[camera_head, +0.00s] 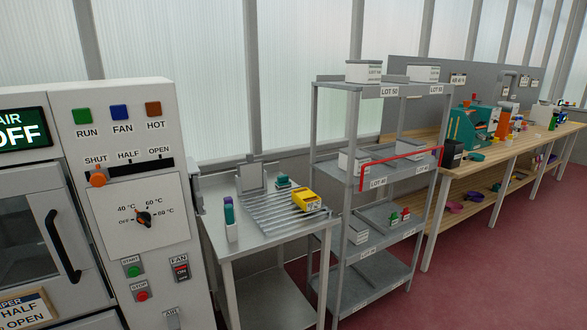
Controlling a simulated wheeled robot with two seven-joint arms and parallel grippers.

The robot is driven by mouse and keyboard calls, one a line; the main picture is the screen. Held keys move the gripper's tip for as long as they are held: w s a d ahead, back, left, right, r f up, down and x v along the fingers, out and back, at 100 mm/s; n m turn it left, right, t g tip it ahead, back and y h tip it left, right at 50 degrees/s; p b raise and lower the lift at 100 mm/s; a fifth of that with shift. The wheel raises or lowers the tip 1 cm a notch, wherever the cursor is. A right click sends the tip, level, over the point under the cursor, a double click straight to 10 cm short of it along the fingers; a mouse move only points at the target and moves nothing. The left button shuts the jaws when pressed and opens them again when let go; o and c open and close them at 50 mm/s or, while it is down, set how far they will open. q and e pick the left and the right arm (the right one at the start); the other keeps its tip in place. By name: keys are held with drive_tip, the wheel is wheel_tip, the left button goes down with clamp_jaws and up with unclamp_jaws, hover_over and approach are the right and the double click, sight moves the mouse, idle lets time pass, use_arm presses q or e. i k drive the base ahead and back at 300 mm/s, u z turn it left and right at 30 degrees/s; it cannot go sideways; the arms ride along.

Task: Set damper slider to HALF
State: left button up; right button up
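The damper slider is an orange knob (97,178) on a dark horizontal slot (140,168) in the white control panel (125,210) at the left. The labels SHUT, HALF and OPEN stand above the slot from left to right. The knob sits at the left end, below SHUT. Neither of my grippers shows in the head view.
A temperature dial (143,218) and START and STOP buttons (136,284) sit lower on the panel. A dark door handle (62,246) is left of it. A metal table (270,246), a grey shelf rack (375,272) and a wooden bench (470,165) stand to the right.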

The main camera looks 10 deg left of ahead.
sight(100, 176)
drive_tip(key=u, duration=1.65)
